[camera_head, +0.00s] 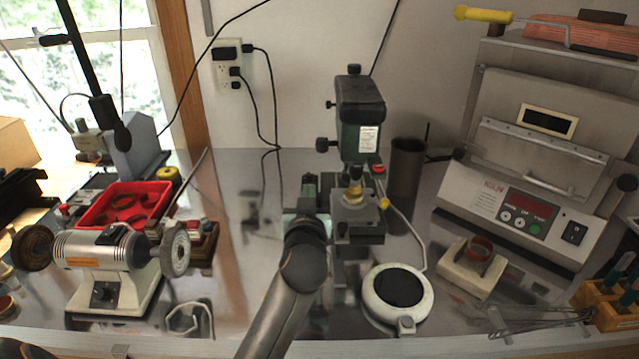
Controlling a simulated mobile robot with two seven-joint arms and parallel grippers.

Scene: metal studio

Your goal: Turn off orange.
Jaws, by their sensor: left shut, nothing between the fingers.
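The bench polisher (100,265) at the left has an orange label on its motor body and a dark control on its pale base. A furnace (540,190) at the right has a red display, round buttons and a black rocker switch (574,232). I cannot tell which thing is meant by orange, or whether either machine is on. My left gripper (308,200) is shut and empty at the end of the dark arm, in front of the green machine; its fingers are mostly hidden behind the wrist. It is apart from polisher and furnace. My right gripper is not in view.
A red tray (125,203) stands behind the polisher. A block with a brown ring (472,265) and loose tools lie at the right.

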